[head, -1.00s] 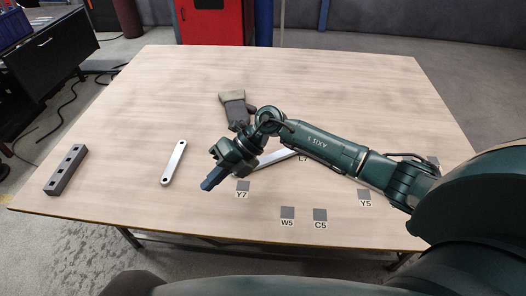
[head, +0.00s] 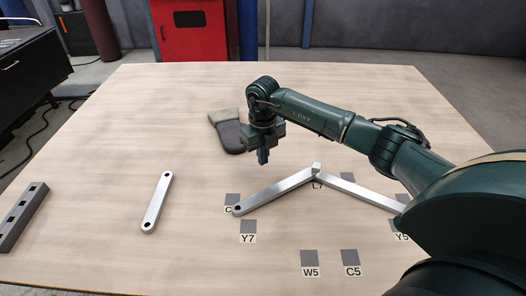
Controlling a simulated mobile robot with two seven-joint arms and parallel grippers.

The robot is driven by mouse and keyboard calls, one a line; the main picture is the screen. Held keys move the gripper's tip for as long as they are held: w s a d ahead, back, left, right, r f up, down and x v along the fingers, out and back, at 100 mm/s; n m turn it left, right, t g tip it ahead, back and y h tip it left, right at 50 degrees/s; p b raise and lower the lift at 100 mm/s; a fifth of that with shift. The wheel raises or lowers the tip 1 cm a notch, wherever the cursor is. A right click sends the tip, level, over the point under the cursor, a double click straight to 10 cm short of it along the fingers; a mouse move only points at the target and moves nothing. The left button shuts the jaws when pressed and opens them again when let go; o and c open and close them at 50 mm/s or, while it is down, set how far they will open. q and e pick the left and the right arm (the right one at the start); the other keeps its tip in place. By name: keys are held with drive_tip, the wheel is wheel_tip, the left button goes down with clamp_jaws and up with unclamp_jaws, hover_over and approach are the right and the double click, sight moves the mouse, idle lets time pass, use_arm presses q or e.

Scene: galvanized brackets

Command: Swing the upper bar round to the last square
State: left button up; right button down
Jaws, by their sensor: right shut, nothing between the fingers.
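Two silver bars meet at a joint with a small upright block (head: 316,167). The left bar (head: 275,190) runs down-left from it and its holed end lies beside a square labelled C (head: 232,199), the rest of that label being covered. The right bar (head: 360,192) runs down-right until my arm hides its end near square Y5 (head: 402,225). Which bar lies on top is hard to tell. The joint partly covers label L7 (head: 317,185). My right gripper (head: 263,158) is shut and empty, pointing down beyond the left bar, apart from it. My left gripper is out of view.
Squares Y7 (head: 248,226), W5 (head: 309,257) and C5 (head: 349,256) lie nearer. A loose holed bar (head: 156,203) and a dark slotted block (head: 22,218) lie at left. A dark glove (head: 227,132) lies just left of my gripper. The far table is clear.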

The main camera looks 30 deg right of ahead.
sight(263, 178)
wheel_tip(263, 178, down, 6)
drive_tip(key=shift+a+f, duration=0.1)
drive_tip(key=s, duration=0.1)
drive_tip(key=s+p, duration=0.1)
drive_tip(key=s, duration=0.1)
drive_tip(key=shift+s+r, duration=0.1)
drive_tip(key=shift+r, duration=0.2)
drive_tip(key=shift+s, duration=0.35)
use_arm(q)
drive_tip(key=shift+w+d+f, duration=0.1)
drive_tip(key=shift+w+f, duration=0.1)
